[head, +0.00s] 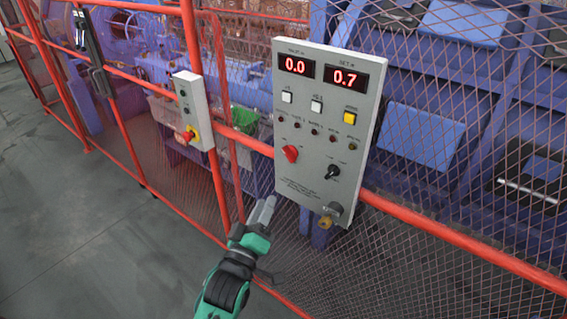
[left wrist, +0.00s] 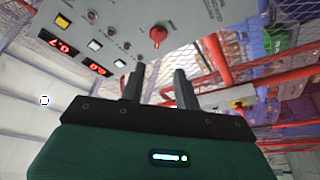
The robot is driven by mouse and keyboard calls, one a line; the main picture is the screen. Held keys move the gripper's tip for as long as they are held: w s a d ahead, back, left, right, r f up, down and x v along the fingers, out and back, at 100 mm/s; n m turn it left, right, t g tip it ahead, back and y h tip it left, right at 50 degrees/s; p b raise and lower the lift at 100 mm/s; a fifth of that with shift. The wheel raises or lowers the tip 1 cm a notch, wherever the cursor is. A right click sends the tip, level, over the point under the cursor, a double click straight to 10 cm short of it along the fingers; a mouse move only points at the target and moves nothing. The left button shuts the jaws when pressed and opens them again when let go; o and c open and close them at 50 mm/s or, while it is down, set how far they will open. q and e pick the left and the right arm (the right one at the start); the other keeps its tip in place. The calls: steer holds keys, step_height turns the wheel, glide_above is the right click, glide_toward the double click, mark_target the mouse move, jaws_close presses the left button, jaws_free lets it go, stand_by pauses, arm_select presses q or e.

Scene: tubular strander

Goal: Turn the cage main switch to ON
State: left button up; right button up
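A grey control panel (head: 319,195) hangs on the red-framed mesh cage. It carries a red rotary knob (head: 291,153) at lower left and a black knob (head: 333,172) at right. The red knob also shows in the left wrist view (left wrist: 158,36), beyond the fingertips. A smaller grey box (head: 193,98) to the left has a red knob on a yellow base (head: 191,133). Labels are too small to read, so I cannot tell which is the cage main switch. My left gripper (head: 268,203) is open and empty, below the panel's lower left, apart from both knobs. My right gripper is out of view.
The panel has two red displays (head: 319,74), buttons, indicator lamps and a key-like part (head: 327,220) at the bottom. Red rails (head: 440,229) and mesh run along the cage, with blue machinery behind. The grey floor (head: 80,220) at left is clear.

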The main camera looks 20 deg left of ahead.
arm_select(q)
steer(key=p, duration=0.5)
glide_toward(286, 155)
steer(key=x, duration=0.6)
steer(key=shift+w+r, duration=0.15)
steer(key=shift+w, duration=0.15)
steer(key=shift+x, duration=0.75)
jaws_close()
